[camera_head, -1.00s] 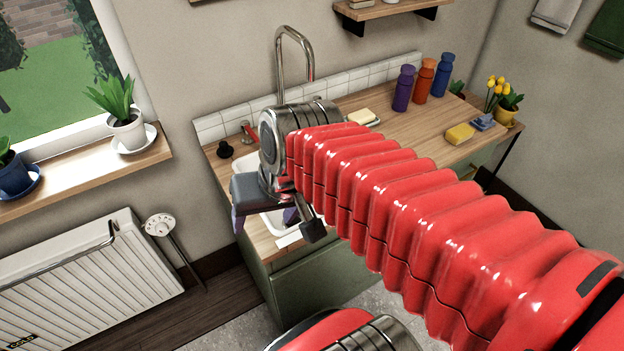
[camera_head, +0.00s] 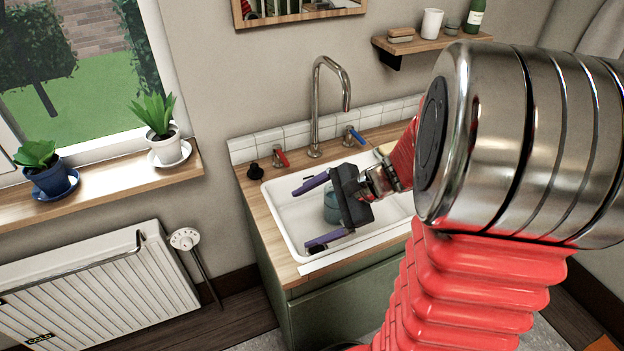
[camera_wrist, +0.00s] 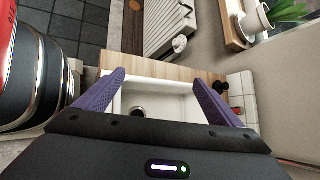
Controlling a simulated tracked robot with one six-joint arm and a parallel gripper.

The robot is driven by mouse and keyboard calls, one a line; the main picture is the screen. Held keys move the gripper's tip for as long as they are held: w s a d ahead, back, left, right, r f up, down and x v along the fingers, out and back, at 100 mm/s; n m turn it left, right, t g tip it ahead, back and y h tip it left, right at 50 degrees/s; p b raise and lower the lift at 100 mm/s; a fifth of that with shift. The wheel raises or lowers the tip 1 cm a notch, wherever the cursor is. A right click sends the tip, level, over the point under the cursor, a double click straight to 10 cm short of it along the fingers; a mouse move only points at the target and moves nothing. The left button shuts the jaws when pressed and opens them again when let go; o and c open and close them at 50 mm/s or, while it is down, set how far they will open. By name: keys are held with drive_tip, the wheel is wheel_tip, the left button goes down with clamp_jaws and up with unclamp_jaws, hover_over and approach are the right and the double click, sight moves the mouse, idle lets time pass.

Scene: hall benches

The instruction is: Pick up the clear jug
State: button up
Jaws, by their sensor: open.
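A bluish, see-through vessel (camera_head: 331,208) stands in the white sink (camera_head: 290,222) in the head view. It may be the clear jug, but my gripper hides much of it and I cannot make out its handle or spout. My gripper (camera_head: 304,216) is over the sink with its two purple fingers spread wide and pointing left. Nothing is between the fingers. In the wrist view my gripper (camera_wrist: 159,80) is also open and empty, with the sink basin and its dark drain beyond it. No jug shows in that view.
A tall metal tap (camera_head: 316,110) rises behind the sink, with a red-handled valve (camera_head: 280,157) and a blue-handled valve (camera_head: 355,135). A black knob (camera_head: 255,172) is at the counter's left. A radiator (camera_head: 105,295) and a windowsill with potted plants (camera_head: 158,130) are further left.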

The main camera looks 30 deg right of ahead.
drive_tip(key=d+f+m+t+h, duration=0.1)
drive_tip(key=d+f+m+t, duration=0.1)
drive_tip(key=d, duration=0.5)
drive_tip(key=w+d+f+m+t+h, duration=0.1)
drive_tip(key=d+f+m+t, duration=0.1)
drive_tip(key=d+f+m, duration=0.2)
drive_tip(key=d+f+m+t+h, duration=0.1)
drive_tip(key=d+f+m+t, duration=0.2)
drive_tip(key=d+m, duration=0.5)
drive_tip(key=shift+w+d+f, duration=0.2)
drive_tip(key=shift+d+f, duration=0.15)
drive_tip(key=shift+d, duration=0.85)
approach(328, 192)
drive_tip(key=shift+s+a, duration=0.1)
drive_tip(key=shift+s, duration=0.2)
drive_tip(key=shift+w+f, duration=0.1)
drive_tip(key=shift+x, duration=2.5)
drive_tip(key=shift+w, duration=0.1)
